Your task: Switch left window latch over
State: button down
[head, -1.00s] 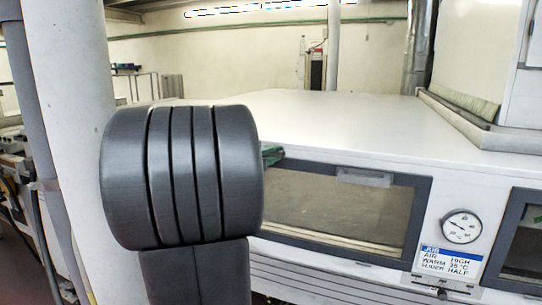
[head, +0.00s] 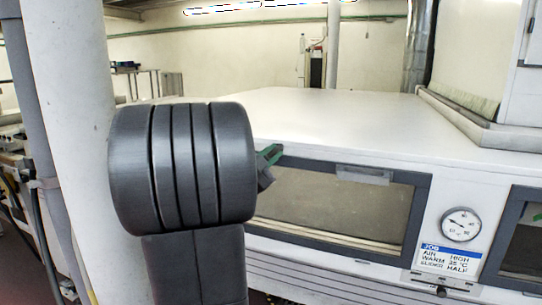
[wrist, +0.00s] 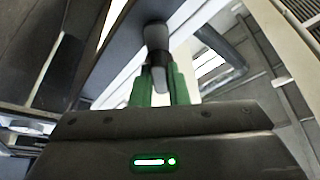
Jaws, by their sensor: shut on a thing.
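The left window (head: 335,208) is a dark-framed pane in the white tunnel's side in the head view. My gripper (head: 268,155), with green fingers, is at the window's upper left corner, partly hidden behind my arm. In the wrist view, my gripper (wrist: 160,84) is shut on the grey latch (wrist: 157,40), one green finger on each side of its lever. The latch's rounded head sits on the dark frame. The latch is hidden or too small to make out in the head view.
A light grey handle (head: 364,174) is on the window's top edge. A dial gauge (head: 460,224), a blue and white label (head: 449,259) and a slider (head: 441,290) are to the right. A white pillar (head: 75,130) stands close at left.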

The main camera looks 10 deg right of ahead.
jog(key=n+t, duration=0.1)
jog(key=n, duration=0.2)
jog(key=n+t+y+b, duration=0.1)
jog(key=n+t, duration=0.1)
jog(key=n, duration=0.1)
jog(key=shift+s+d+f, duration=0.1)
jog(key=shift+f, duration=0.05)
jog(key=shift+d+n+t+y+b, duration=0.15)
jog(key=shift+n+t+y, duration=0.3)
jog(key=shift+n, duration=0.7)
jog(key=shift+a+n+t+y+b, duration=0.15)
jog(key=shift+n+t+y, duration=0.3)
jog(key=shift+n, duration=0.75)
jog(key=shift+d+n+t+y+b, duration=0.15)
jog(key=shift+n+t+y, duration=0.25)
jog(key=shift+n, duration=0.75)
jog(key=c, duration=1.4)
grip_release()
jog(key=b+v, duration=0.2)
jog(key=v, duration=1.2)
